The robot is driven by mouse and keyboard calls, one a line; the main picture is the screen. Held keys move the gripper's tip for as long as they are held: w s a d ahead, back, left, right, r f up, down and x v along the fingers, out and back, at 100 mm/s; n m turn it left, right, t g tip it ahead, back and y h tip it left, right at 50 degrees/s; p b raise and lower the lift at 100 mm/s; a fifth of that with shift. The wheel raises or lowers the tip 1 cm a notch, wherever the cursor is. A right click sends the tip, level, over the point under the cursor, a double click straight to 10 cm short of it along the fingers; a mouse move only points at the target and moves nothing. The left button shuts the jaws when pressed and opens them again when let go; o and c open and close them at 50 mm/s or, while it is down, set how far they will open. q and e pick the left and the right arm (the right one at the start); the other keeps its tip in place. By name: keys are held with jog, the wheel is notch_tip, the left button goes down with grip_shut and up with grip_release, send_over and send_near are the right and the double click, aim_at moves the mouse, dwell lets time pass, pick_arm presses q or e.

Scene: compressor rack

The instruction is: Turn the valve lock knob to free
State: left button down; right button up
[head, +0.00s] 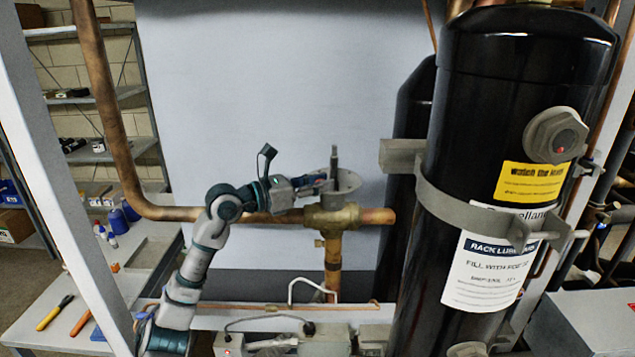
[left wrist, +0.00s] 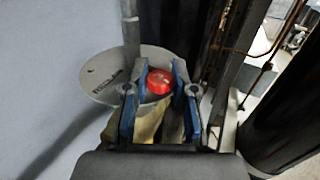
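The brass valve (head: 332,216) sits on the copper pipe in the middle of the head view, with a grey round plate (head: 347,183) and an upright stem (head: 334,158) above it. In the left wrist view, the red round knob (left wrist: 159,82) shows between the blue fingers of my left gripper (left wrist: 160,78), in front of the grey plate (left wrist: 105,76). The fingers are apart, one on each side of the knob, with small gaps visible. In the head view my left gripper (head: 318,184) is at the plate's left side and hides the knob. My right gripper is not in view.
A large black cylinder (head: 470,130) with a metal bracket (head: 402,156) stands right of the valve. A copper pipe (head: 112,120) runs down and across from the left. A grey panel (head: 270,80) is behind. Pliers (head: 55,312) lie on the bench at left.

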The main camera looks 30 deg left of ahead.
pick_arm(q)
jog(key=shift+w+d+r, duration=0.1)
jog(key=shift+d+r, duration=0.05)
jog(key=shift+r, duration=0.05)
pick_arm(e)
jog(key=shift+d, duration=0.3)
